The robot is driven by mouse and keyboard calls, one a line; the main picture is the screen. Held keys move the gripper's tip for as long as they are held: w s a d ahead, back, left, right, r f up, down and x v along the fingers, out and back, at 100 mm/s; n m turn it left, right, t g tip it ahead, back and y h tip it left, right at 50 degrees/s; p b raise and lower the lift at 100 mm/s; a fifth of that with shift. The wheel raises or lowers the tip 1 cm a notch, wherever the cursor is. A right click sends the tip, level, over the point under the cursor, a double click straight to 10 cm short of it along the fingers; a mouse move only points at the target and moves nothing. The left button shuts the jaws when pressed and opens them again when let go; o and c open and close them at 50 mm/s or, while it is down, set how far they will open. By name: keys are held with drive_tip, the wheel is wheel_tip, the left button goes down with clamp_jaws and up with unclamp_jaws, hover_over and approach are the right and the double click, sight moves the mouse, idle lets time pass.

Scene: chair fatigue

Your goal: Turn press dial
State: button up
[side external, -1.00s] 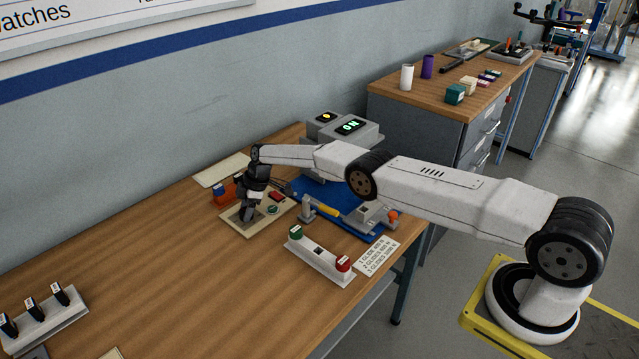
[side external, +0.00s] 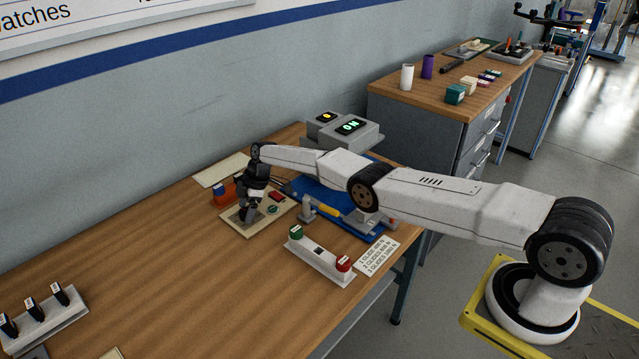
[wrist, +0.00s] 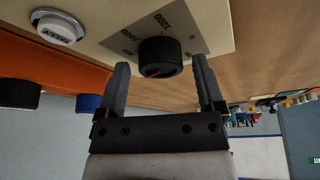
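The press dial (wrist: 160,58) is a black round knob with a red pointer line, on a grey plate with printed numbers. The plate is set in a beige panel (wrist: 110,25); the panel also lies on the bench in the side view (side external: 236,229). My gripper (wrist: 161,63) is open, with one finger on each side of the dial. A narrow gap seems to show between each finger and the dial. In the side view my gripper (side external: 244,216) points down at the panel and hides the dial.
An orange block (side external: 228,192) with dark and blue knobs stands close to my gripper. A red button (side external: 278,196) and a green one (side external: 272,210) sit on the panel. A blue-based fixture (side external: 340,213) and a lit ON box (side external: 350,127) are to the right.

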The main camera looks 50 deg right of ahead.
sight(245, 213)
drive_tip(key=shift+f+m, duration=0.1)
drive_tip(key=shift+m, duration=0.2)
